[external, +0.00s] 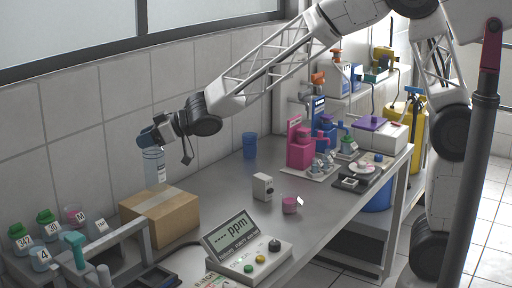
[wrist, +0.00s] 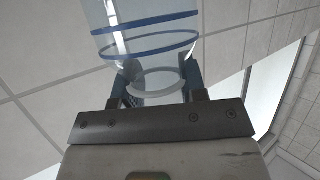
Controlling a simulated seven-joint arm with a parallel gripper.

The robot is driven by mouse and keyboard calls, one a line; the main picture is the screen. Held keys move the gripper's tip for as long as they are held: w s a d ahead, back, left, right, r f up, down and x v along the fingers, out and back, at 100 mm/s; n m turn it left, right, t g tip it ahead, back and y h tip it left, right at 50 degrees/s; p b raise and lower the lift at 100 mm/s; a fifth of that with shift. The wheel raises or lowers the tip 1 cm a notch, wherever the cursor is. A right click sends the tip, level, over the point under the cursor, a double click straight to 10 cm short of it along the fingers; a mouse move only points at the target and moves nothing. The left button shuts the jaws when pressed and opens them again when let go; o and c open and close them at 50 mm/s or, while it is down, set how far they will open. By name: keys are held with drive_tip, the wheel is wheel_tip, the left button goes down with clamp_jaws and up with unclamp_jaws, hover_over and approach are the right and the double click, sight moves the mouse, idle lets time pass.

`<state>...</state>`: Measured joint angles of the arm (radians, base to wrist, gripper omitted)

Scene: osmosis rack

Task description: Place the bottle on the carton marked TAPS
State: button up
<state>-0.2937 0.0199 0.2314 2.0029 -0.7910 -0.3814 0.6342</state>
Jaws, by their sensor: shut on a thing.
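A clear bottle (external: 154,169) with blue bands hangs upright in my gripper (external: 150,138) at the left, near the tiled wall. In the wrist view the bottle (wrist: 146,30) sits between the two fingers of my gripper (wrist: 158,82), which are shut on it. A brown cardboard carton (external: 160,221) stands on the bench directly below the bottle in the picture. The bottle's lower end appears a little above the carton top; I cannot tell for certain whether they touch. No TAPS marking is readable on the carton from here.
Several small capped bottles (external: 48,228) and a grey frame (external: 110,260) stand left of the carton. A ppm meter (external: 245,250) is at the front.

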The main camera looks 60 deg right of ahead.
drive_tip(key=shift+f, duration=0.1)
drive_tip(key=shift+f, duration=1.8)
drive_tip(key=o, duration=1.2)
approach(148, 149)
drive_tip(key=d, duration=0.2)
drive_tip(key=shift+w+d+f, duration=0.15)
drive_tip(key=shift+d+f, duration=0.1)
drive_tip(key=shift+d, duration=0.05)
